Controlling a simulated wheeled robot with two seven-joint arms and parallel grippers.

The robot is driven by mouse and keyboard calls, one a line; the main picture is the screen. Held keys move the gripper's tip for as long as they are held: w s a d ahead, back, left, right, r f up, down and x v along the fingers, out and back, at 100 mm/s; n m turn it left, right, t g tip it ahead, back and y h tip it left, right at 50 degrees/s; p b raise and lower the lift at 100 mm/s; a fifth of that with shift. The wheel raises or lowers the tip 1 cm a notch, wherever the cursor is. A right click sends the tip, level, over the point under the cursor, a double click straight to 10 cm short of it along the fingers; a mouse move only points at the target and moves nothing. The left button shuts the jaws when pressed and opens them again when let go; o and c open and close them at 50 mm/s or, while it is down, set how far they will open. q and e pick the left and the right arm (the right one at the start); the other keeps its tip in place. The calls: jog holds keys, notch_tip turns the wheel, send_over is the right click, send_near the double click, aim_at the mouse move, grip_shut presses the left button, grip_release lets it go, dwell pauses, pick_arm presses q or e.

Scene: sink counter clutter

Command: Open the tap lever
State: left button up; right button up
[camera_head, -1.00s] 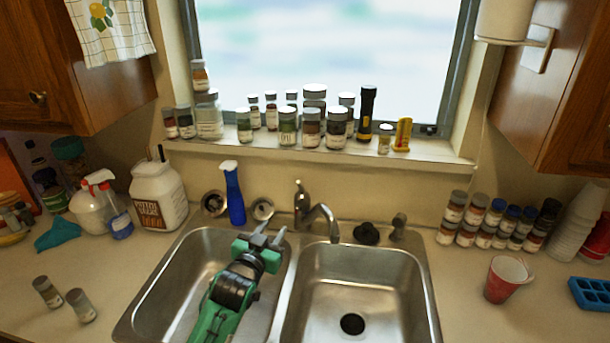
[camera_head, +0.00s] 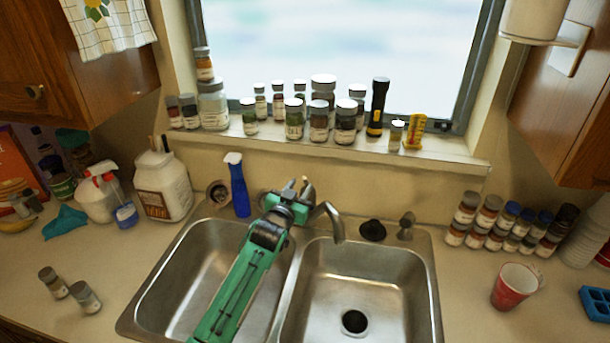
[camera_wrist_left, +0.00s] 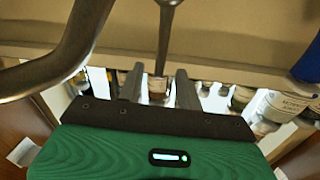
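The metal tap (camera_head: 325,212) stands behind the divider of the double sink, its spout curving over the right basin. Its lever (camera_head: 307,190) is partly hidden by my left gripper (camera_head: 297,187), which is at the top of the tap. In the left wrist view the thin lever (camera_wrist_left: 164,38) comes down from the top edge, its end in line with the gap between the two dark fingers of my left gripper (camera_wrist_left: 160,86). The fingers are apart, one on each side of it; I cannot tell whether either touches. The spout (camera_wrist_left: 75,50) curves at the left. My right gripper is out of view.
A blue spray bottle (camera_head: 238,187) stands left of the tap. A black stopper (camera_head: 372,231) and a small metal fitting (camera_head: 406,226) are to its right. Several jars and a black flashlight (camera_head: 378,106) line the windowsill. Both basins look empty apart from my arm above the left one.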

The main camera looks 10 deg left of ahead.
aim_at(304, 181)
pick_arm(q)
jog(key=shift+w+d+r+p, duration=0.1)
jog(key=shift+w+d+p, duration=0.1)
jog(key=shift+w, duration=0.55)
jog(key=shift+w+d+f+p, duration=0.1)
jog(key=shift+w+p, duration=0.1)
jog(key=shift+w, duration=0.6)
jog(key=shift+w+d+r+p, duration=0.1)
jog(key=shift+w+p, duration=0.1)
jog(key=shift+w, duration=0.55)
grip_shut()
